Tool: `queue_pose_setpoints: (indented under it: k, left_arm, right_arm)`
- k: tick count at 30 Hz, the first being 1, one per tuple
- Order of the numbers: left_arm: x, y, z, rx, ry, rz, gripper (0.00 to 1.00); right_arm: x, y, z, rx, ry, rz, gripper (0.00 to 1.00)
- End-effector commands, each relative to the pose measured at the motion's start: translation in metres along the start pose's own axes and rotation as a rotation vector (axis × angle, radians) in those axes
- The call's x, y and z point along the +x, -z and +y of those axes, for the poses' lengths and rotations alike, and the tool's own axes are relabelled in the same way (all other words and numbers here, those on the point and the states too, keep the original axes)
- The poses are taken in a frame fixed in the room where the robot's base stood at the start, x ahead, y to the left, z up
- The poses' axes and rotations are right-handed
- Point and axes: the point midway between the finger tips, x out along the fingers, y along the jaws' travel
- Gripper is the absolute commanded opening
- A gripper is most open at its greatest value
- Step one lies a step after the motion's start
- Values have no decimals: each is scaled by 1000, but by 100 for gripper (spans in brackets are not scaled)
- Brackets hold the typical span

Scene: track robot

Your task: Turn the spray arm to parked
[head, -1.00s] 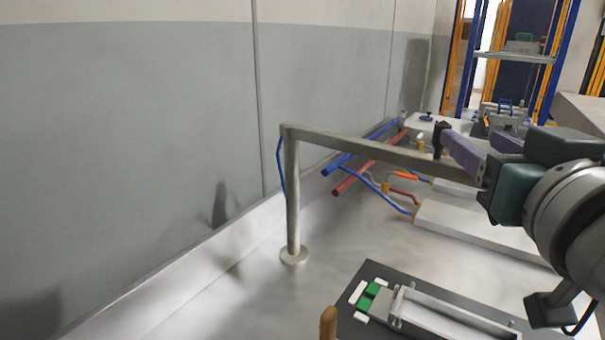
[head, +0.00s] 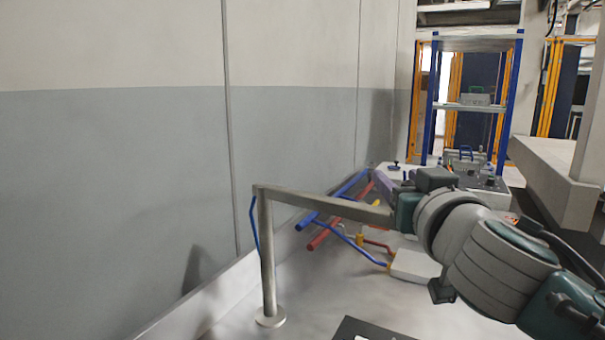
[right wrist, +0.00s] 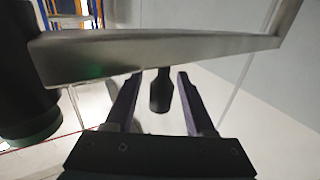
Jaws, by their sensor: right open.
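The spray arm (head: 320,201) is a grey metal bar reaching right from the top of an upright post (head: 267,260), with a blue hose beside the post. In the right wrist view the bar (right wrist: 150,55) crosses in front of my gripper, and a black handle (right wrist: 160,95) hangs between the fingers. A black cylinder (right wrist: 22,80) with a green lower rim shows at the left there. My right gripper (right wrist: 160,80) is open, a finger on each side of the handle with gaps. In the head view my right gripper (head: 384,188) is at the bar's far end, which it partly hides. My left gripper is not in view.
Blue (head: 332,200) and red (head: 340,216) pipes lie behind the bar. A grey wall (head: 120,190) runs along the left. A dark panel (head: 365,330) shows at the bottom edge.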

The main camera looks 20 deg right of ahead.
Motion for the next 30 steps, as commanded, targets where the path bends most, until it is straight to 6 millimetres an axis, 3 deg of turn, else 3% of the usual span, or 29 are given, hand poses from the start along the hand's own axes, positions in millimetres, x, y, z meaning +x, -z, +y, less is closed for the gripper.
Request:
queue_pose_setpoints:
  k: [6,21,30]
  left_arm:
    - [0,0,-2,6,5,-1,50]
    - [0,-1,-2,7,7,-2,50]
    - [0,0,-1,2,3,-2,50]
  right_arm:
    - [0,0,0,0,0,0,55]
    - [0,0,0,0,0,0,0]
    - [0,0,0,0,0,0,0]
